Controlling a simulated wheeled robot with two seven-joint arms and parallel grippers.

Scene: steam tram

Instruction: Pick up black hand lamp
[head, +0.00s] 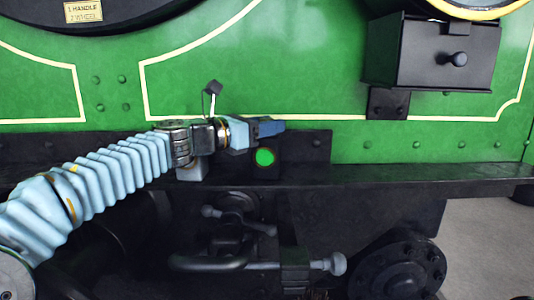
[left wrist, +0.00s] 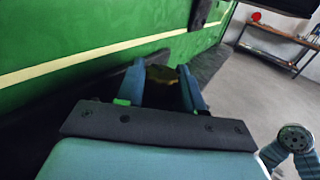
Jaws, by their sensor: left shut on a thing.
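The black hand lamp (head: 257,171) with a round green lens stands on the dark ledge along the side of the green tram. My left gripper (head: 270,127) reaches in from the left and is shut at the top of the lamp, just above the lens. In the left wrist view, the fingers of my left gripper (left wrist: 162,88) have a dark brownish top part of the lamp (left wrist: 161,74) between them. The fingers hide much of the lamp's top. My right gripper is not in view.
The green tram side (head: 230,60) rises close behind the ledge (head: 390,175). A black box with a knob (head: 430,55) juts out at the upper right. Pipes and a valve (head: 240,215) lie below. The left wrist view shows open floor and a table (left wrist: 275,40) on the right.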

